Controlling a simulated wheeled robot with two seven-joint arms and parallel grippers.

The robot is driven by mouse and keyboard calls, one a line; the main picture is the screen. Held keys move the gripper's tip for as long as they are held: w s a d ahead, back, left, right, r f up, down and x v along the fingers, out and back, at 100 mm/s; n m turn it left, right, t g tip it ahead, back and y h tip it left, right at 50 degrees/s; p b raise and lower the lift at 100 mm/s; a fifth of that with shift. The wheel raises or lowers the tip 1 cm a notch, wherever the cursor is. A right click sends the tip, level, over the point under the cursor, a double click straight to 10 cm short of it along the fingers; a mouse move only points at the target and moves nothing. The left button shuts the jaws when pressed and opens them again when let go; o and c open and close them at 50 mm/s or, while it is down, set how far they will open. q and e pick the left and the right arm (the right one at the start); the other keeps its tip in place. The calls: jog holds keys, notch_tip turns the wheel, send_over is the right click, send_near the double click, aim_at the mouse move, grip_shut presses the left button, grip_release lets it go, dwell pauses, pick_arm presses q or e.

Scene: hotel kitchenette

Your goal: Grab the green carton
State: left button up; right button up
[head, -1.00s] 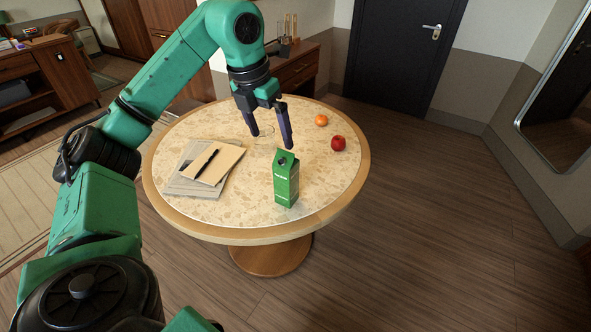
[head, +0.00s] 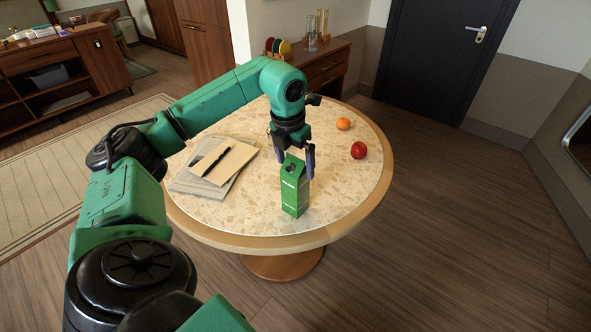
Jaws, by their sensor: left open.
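The green carton (head: 294,194) stands upright on the round table (head: 220,221), near its front edge. My left gripper (head: 292,152) is open, with its fingers pointing down at the carton's top. One finger shows just right of the carton's top and the other shows up and to the left of it. I cannot tell whether the carton's top is between the fingers or whether they touch it. My right gripper is not in view.
Papers with a notebook (head: 228,160) and a black pen (head: 214,161) lie left of the carton. A red apple (head: 359,150) and an orange (head: 343,124) sit at the table's right. The table in front of them is clear.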

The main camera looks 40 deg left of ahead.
pick_arm(q)
jog(key=shift+w+f, duration=0.1)
jog(key=shift+f, duration=0.4)
grip_shut()
jog(key=shift+r, duration=0.1)
